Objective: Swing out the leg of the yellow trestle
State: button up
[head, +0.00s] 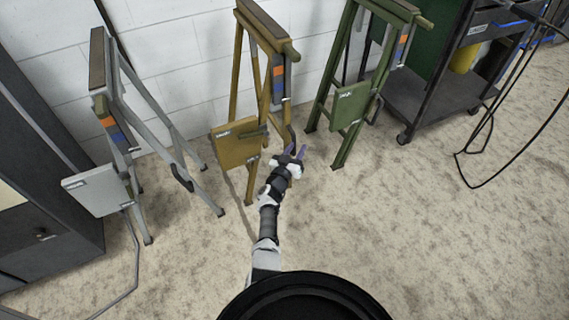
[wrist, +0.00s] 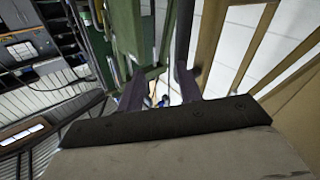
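The yellow trestle (head: 262,24) stands upright in the middle of the head view, near the white wall. A square yellow panel (head: 235,145) hangs on its front. A thin dark bent bar (head: 290,130) runs down its right side, below a part with orange and blue patches (head: 278,82). My gripper (head: 293,153) is by the lower end of this bar, right of the panel. Its purple fingers are apart, and I see nothing held. In the wrist view, the open gripper (wrist: 158,80) points between yellow posts (wrist: 238,50) and green ones. Whether a finger touches the bar is unclear.
A grey trestle (head: 97,58) stands at the left beside a dark cabinet (head: 40,240). A green trestle (head: 345,60) stands close on the right, also in the wrist view (wrist: 125,35). A dark cart (head: 440,95) and loose cables are farther right. The front right floor is clear.

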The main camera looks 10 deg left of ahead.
jog(key=s+a+f+p, duration=0.2)
jog(key=s+a+p, duration=0.1)
jog(key=s, duration=0.3)
jog(key=shift+s, duration=0.15)
dwell(0.4)
jog(key=shift+c, duration=0.5)
